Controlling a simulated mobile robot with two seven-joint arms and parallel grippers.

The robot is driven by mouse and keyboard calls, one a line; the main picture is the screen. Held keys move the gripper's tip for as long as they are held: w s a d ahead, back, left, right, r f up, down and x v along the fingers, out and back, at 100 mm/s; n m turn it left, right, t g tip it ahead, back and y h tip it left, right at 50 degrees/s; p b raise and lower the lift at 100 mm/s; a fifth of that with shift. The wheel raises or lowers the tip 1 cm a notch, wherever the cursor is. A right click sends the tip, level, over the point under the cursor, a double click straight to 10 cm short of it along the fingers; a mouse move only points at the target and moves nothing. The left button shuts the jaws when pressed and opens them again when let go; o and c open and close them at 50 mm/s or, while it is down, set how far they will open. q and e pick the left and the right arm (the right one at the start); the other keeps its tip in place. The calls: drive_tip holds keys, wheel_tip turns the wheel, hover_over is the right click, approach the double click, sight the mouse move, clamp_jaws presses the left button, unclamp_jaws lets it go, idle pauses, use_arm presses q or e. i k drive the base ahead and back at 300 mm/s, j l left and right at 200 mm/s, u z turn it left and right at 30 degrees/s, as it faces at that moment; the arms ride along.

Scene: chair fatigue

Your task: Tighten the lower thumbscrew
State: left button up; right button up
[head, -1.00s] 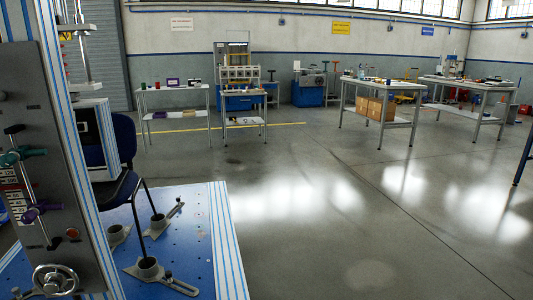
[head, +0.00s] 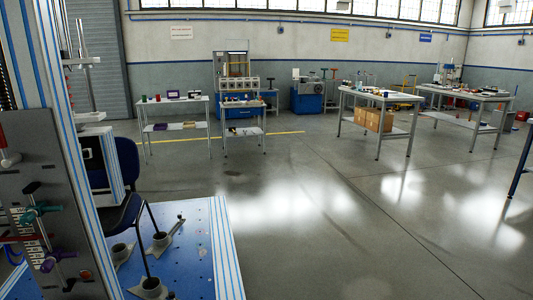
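A grey panel (head: 70,180) on the test rig fills the lower left of the head view. I cannot tell for sure which part is the lower thumbscrew, or how tight either fitting is. A dark blue chair (head: 124,165) stands behind the panel, with its legs in grey clamps (head: 150,288) on the blue bed. Neither of my grippers is in view.
The blue bed (head: 190,255) with striped rails lies right of the panel. Workbenches (head: 172,101) and a bench with boxes (head: 377,95) stand far back. The floor (head: 350,220) between is clear.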

sight(48, 264)
drive_tip(key=u, duration=1.35)
